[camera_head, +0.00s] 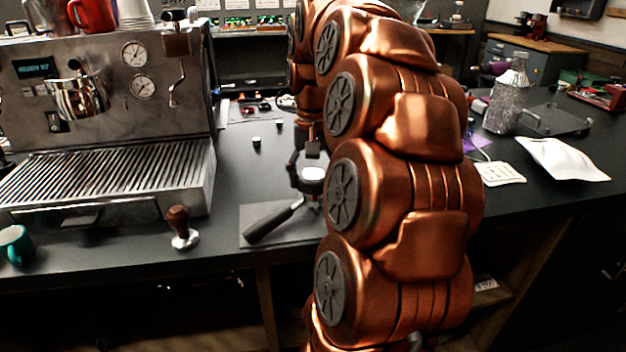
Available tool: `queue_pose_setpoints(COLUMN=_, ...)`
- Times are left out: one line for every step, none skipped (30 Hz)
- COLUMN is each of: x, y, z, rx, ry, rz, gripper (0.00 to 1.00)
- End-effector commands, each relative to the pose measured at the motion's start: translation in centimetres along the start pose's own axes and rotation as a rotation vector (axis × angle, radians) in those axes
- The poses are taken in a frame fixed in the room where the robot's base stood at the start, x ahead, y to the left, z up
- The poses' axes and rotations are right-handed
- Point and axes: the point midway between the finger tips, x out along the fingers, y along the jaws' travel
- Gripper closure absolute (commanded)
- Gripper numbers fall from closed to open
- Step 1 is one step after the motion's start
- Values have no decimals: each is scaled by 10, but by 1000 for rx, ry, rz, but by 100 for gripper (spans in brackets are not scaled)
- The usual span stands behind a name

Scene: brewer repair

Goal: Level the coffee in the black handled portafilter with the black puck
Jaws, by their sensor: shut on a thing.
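The black handled portafilter (272,222) lies on a grey mat (290,236) near the counter's front edge, its handle pointing toward the lower left. My gripper (311,178) points down at the portafilter's head, with a dark finger along the left side. It is shut on a round piece with a bright top, which looks like the black puck (313,173), at the basket. I cannot tell whether the puck touches the coffee. The coffee is hidden, and my copper arm covers the right side of this spot.
An espresso machine (100,110) stands at left. A wooden-handled tamper (180,228) stands left of the mat, a teal cup (14,245) farther left. A glass bottle (507,97) and white bag (562,159) are at right.

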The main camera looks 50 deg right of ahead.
Motion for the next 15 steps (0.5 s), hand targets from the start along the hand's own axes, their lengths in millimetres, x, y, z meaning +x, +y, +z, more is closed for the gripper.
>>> queue_pose_setpoints(x=1, y=0, z=0, rx=14, ry=1, rz=0, gripper=86)
queue_pose_setpoints(x=1, y=0, z=0, rx=20, ry=1, rz=0, gripper=86)
queue_pose_setpoints(x=1, y=0, z=0, rx=26, ry=1, rz=-1, gripper=86)
queue_pose_setpoints(x=1, y=0, z=0, rx=32, ry=1, rz=-1, gripper=86)
queue_pose_setpoints(x=1, y=0, z=0, rx=40, ry=1, rz=-1, gripper=86)
queue_pose_setpoints(x=1, y=0, z=0, rx=55, ry=1, rz=-1, gripper=86)
queue_pose_setpoints(x=2, y=0, z=0, rx=69, ry=1, rz=-1, gripper=86)
queue_pose_setpoints(x=2, y=0, z=0, rx=83, ry=1, rz=-1, gripper=86)
queue_pose_setpoints(x=2, y=0, z=0, rx=102, ry=2, rz=0, gripper=86)
queue_pose_setpoints(x=2, y=0, z=0, rx=114, ry=2, rz=0, gripper=86)
queue_pose_setpoints(x=2, y=0, z=0, rx=126, ry=2, rz=1, gripper=86)
queue_pose_setpoints(x=1, y=0, z=0, rx=137, ry=2, rz=1, gripper=86)
queue_pose_setpoints(x=1, y=0, z=0, rx=143, ry=2, rz=1, gripper=86)
queue_pose_setpoints(x=1, y=0, z=0, rx=148, ry=2, rz=1, gripper=86)
queue_pose_setpoints(x=1, y=0, z=0, rx=159, ry=2, rz=0, gripper=86)
